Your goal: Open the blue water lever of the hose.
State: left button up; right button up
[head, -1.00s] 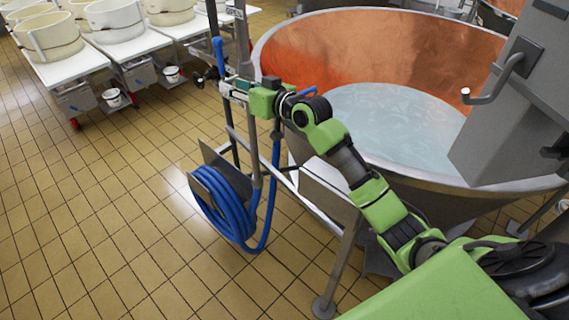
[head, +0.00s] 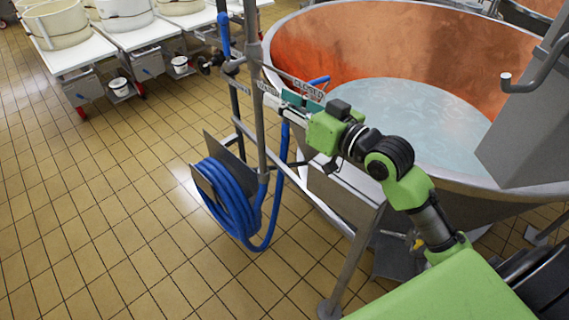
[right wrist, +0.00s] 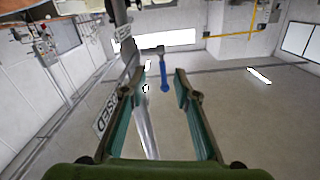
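A small blue lever (head: 320,81) shows in the head view beside the "CLOSED" sign (head: 308,90), close behind my right gripper. My right gripper (head: 277,102) is next to the steel hose stand, with its teal finger pads level with the signs. In the right wrist view its fingers (right wrist: 155,85) are apart with nothing gripped. Beyond the fingertips there is a blue piece with a grey end (right wrist: 163,76); I cannot tell whether it is the lever or the hose nozzle. The "CLOSED" sign (right wrist: 104,116) is beside the left finger there. My left gripper is out of view.
The steel stand (head: 262,150) carries a coiled blue hose (head: 228,200) and a blue nozzle (head: 223,35). A copper vat (head: 375,45) with pale liquid stands close behind my right arm. White tables (head: 130,42) with tubs are at the back left. Tiled floor at left is clear.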

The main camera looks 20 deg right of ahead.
jog(key=s+a+f+g+h, duration=0.1)
jog(key=s+f+g, duration=0.1)
jog(key=f, duration=0.5)
jog(key=s+f+g+h, duration=0.1)
jog(key=s+f, duration=0.1)
jog(key=f, duration=0.5)
jog(key=shift+a+g, duration=0.4)
jog(key=shift+s+f, duration=0.1)
